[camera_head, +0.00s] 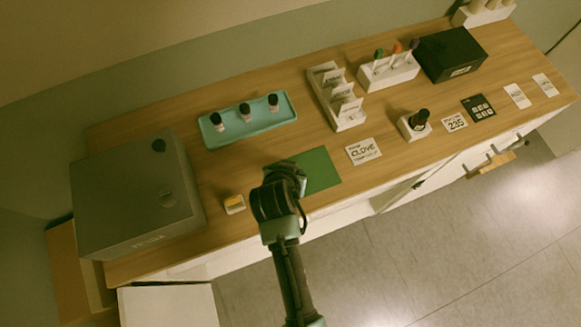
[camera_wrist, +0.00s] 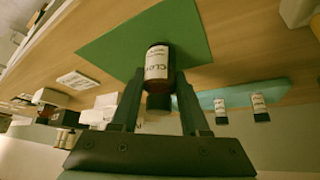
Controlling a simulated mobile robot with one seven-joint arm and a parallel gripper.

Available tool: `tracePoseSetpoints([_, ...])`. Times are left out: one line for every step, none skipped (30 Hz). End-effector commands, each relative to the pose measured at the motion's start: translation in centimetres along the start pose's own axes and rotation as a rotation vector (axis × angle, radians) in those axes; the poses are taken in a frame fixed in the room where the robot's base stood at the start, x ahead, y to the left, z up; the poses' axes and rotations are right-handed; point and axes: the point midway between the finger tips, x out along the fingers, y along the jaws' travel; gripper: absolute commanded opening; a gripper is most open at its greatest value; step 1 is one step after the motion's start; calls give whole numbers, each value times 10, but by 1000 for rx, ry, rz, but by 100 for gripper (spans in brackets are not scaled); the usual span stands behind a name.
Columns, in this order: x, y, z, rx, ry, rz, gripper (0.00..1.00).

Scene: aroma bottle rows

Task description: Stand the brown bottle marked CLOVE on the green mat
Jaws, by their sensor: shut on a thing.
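In the wrist view, a brown bottle (camera_wrist: 157,52) with a white label is between the fingers of my gripper (camera_wrist: 158,78). The label's visible letters read "CLO". My gripper is shut on it, and the bottle's dark cap points back toward the palm. Its base end lies against the green mat (camera_wrist: 110,40) in this view; I cannot tell whether it touches. In the head view, my gripper (camera_head: 284,180) is over the left part of the green mat (camera_head: 322,172), and my arm hides the bottle there.
A teal tray (camera_head: 275,124) with three small bottles stands behind the mat. A grey box (camera_head: 130,200) stands at left. A small yellow-topped block (camera_head: 234,204) is near the mat. A white holder (camera_head: 407,130) carries a dark bottle.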

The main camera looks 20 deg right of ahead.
Motion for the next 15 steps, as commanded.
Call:
tracePoseSetpoints([0, 0, 0, 0, 1, 0, 0])
tracePoseSetpoints([0, 0, 0, 0, 1, 0, 0])
tracePoseSetpoints([0, 0, 0, 0, 1, 0, 0])
tracePoseSetpoints([0, 0, 0, 0, 1, 0, 0])
tracePoseSetpoints([0, 0, 0, 0, 1, 0, 0])
tracePoseSetpoints([0, 0, 0, 0, 1, 0, 0])
tracePoseSetpoints([1, 0, 0, 0, 1, 0, 0])
tracePoseSetpoints([2, 0, 1, 0, 0, 0, 0])
tracePoseSetpoints([3, 0, 2, 0, 0, 0, 0])
tracePoseSetpoints([3, 0, 2, 0, 0, 0, 47])
tracePoseSetpoints([2, 0, 2, 0, 0, 0, 52])
tracePoseSetpoints([2, 0, 2, 0, 0, 0, 59])
tracePoseSetpoints([2, 0, 2, 0, 0, 0, 65])
tracePoseSetpoints([2, 0, 2, 0, 0, 0, 70])
tracePoseSetpoints([2, 0, 2, 0, 0, 0, 75])
